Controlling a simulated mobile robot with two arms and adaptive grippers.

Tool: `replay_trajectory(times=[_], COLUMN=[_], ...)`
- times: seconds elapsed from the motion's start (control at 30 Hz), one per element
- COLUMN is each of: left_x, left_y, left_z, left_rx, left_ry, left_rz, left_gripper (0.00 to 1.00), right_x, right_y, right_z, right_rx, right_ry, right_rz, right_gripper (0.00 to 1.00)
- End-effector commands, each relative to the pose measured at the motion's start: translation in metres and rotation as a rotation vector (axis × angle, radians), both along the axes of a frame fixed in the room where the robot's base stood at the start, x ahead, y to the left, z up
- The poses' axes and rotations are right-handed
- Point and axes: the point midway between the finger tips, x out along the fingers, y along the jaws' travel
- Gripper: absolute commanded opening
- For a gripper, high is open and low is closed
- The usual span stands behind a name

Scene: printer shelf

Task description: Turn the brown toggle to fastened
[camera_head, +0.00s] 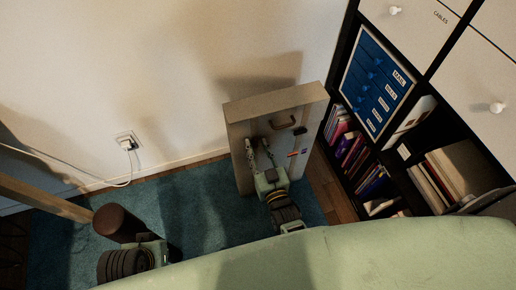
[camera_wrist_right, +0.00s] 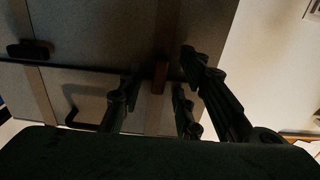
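A light box-like case (camera_head: 277,107) stands upright against the wall in the head view. A small reddish-brown block, which looks like the brown toggle (camera_wrist_right: 160,77), shows on its front in the right wrist view. It lies across the seam between two panels, between the fingers in the picture. My right gripper (camera_head: 258,146) is in front of the case with its fingers spread and nothing held. The wrist view also shows its fingers (camera_wrist_right: 165,85) apart; contact with the toggle cannot be told. My left gripper (camera_head: 155,249) is low at the left, its fingers not discernible.
A brown cylinder (camera_head: 116,222) is near my left arm. Blue carpet (camera_head: 205,210) lies between.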

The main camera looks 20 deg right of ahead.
Motion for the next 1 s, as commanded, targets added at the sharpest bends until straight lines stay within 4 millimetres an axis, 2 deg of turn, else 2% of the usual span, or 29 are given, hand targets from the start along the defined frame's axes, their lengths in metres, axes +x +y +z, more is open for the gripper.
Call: replay_trajectory(times=[0.17, 0.27, 0.5, 0.7, 0.83, 1.0], left_x=[0.001, 0.001, 0.0, 0.0, 0.0, 0.0], left_y=[0.0, 0.0, 0.0, 0.0, 0.0, 0.0], left_z=[0.001, 0.001, 0.0, 0.0, 0.0, 0.0], left_rx=[-0.001, 0.0, 0.0, 0.0, 0.0, 0.0], left_ry=[-0.003, -0.003, -0.002, -0.001, -0.001, -0.001], left_rz=[-0.001, -0.001, -0.001, 0.0, 0.0, 0.0], left_gripper=[0.0, 0.0, 0.0, 0.0, 0.0, 0.0], right_x=[-0.005, -0.018, -0.07, -0.104, -0.116, -0.12], right_y=[0.0, -0.001, -0.002, -0.004, -0.004, -0.004], right_z=[0.0, -0.001, -0.001, -0.001, 0.0, 0.0], right_rx=[0.0, 0.0, 0.0, 0.0, 0.0, 0.0], right_ry=[0.0, 0.002, 0.003, 0.002, 0.0, -0.001], right_rz=[0.0, 0.0, 0.0, 0.0, 0.0, 0.0], right_gripper=[0.31, 0.31, 0.31, 0.31, 0.31, 0.31])
